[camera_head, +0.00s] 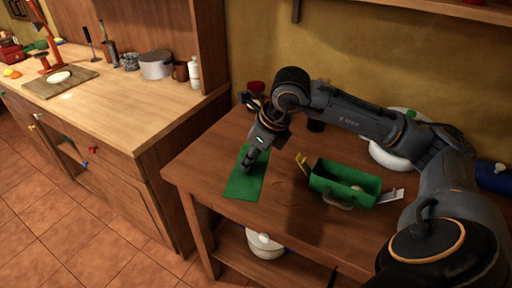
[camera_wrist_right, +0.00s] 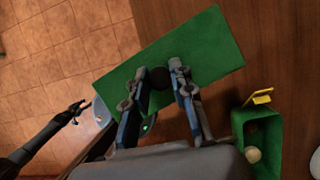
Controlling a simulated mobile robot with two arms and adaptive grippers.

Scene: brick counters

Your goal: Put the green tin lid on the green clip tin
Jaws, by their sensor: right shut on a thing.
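The green tin lid (camera_head: 240,187) is a flat green rectangle near the table's front-left edge. It fills the middle of the wrist view (camera_wrist_right: 205,45). My right gripper (camera_head: 250,158) is above it, with its fingers (camera_wrist_right: 158,85) shut on the lid's dark round knob. I cannot tell whether the lid touches the table. The green clip tin (camera_head: 330,190) stands open to the right, with a yellow clip (camera_head: 302,164) and a whitish clip (camera_head: 391,195) swung outward. A pale round thing (camera_wrist_right: 253,155) lies inside. My left gripper (camera_wrist_right: 76,112) shows open at the wrist view's left.
The wooden table (camera_head: 195,165) is bare between lid and tin. A white rounded vessel (camera_head: 388,155) and a blue thing (camera_head: 493,178) stand behind the tin. A white pot (camera_head: 264,245) is on the shelf below. A counter (camera_head: 110,100) with kitchenware is at left.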

